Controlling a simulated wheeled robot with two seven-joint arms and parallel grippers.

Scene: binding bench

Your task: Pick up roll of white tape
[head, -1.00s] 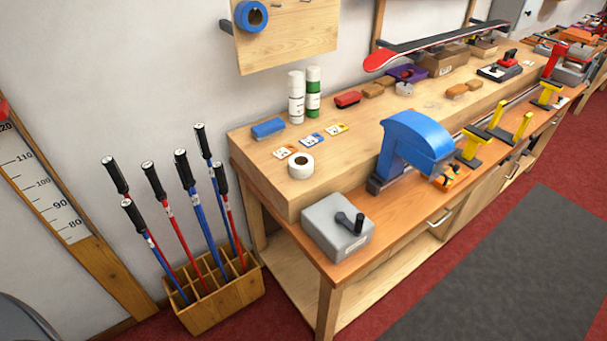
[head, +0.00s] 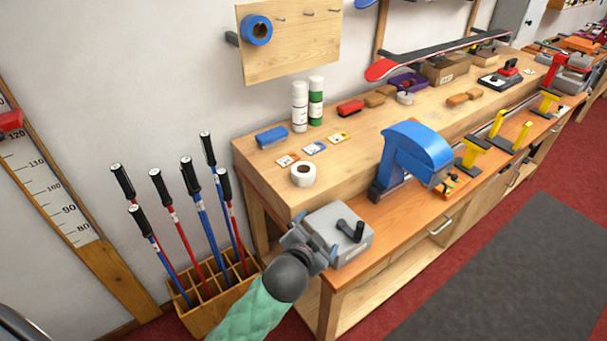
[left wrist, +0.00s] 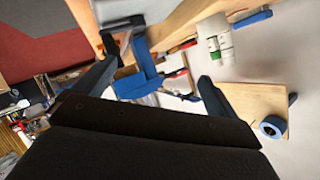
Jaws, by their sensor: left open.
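The roll of white tape (head: 303,174) lies flat near the front left of the raised wooden bench top, its round hole facing up. My left gripper (head: 327,252) is in front of the bench's near left corner, overlapping the grey box in the picture. It is apart from the tape, lower and nearer to me. In the left wrist view its two dark fingers (left wrist: 155,65) stand wide apart with nothing held between them. I cannot make out the tape roll for certain in that view. My right gripper does not show.
A grey box (head: 352,246) with a black handle and a blue clamp-like tool (head: 415,150) stand on the lower ledge. Poles stand in a wooden rack (head: 190,318).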

